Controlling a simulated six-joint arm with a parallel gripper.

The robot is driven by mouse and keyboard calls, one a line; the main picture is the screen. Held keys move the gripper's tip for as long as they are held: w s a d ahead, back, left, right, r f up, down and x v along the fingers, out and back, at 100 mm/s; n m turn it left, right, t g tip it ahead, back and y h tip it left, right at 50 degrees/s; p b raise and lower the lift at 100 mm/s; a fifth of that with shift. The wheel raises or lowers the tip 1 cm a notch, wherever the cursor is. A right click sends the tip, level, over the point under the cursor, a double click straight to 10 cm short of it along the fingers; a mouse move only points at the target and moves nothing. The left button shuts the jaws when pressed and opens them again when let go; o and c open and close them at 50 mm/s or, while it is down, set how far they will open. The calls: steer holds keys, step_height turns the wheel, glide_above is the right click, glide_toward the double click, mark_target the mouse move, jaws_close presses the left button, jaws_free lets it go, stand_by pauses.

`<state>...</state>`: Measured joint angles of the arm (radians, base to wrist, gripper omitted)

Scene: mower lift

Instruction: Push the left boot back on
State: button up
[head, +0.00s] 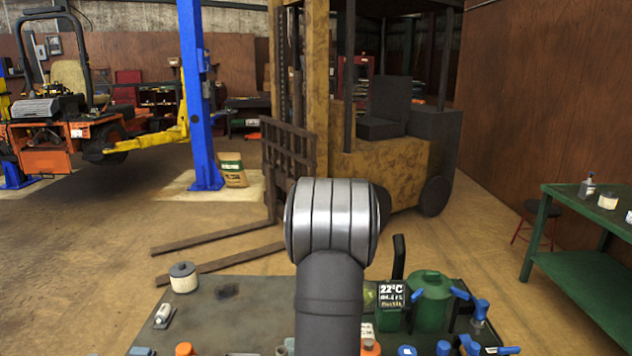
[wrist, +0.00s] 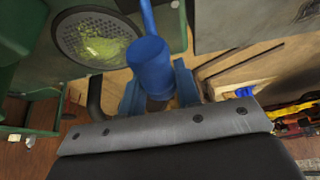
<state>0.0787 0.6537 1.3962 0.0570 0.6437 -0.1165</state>
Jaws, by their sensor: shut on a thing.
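In the wrist view my gripper (wrist: 158,88) has its two blue fingers on either side of a blue cylindrical boot (wrist: 149,62), and is shut on it. A thin blue stem or lead runs up from the boot. A short brownish part shows just below it, between the fingers; I cannot tell whether the boot touches anything there. The boot is beside a green housing (wrist: 60,12) with a round mesh window.
A dark bench (head: 230,310) fills the foreground. A pale round can (head: 183,277) sits at the bench's left. Several blue and orange parts crowd the front edge. A forklift (head: 400,165) stands beyond.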

steer(key=shift+s+r, duration=0.2)
steer(key=shift+s, duration=0.6)
steer(key=shift+s+r, duration=0.15)
steer(key=shift+s, duration=1.65)
steer(key=shift+s+f, duration=0.4)
steer(key=shift+s, duration=0.4)
steer(key=shift+s+f, duration=0.4)
steer(key=shift+s, duration=0.45)
steer(key=shift+s+f, duration=0.4)
steer(key=shift+s, duration=0.4)
steer(key=shift+s+f, duration=0.95)
steer(key=shift+f, duration=0.2)
steer(key=o, duration=0.7)
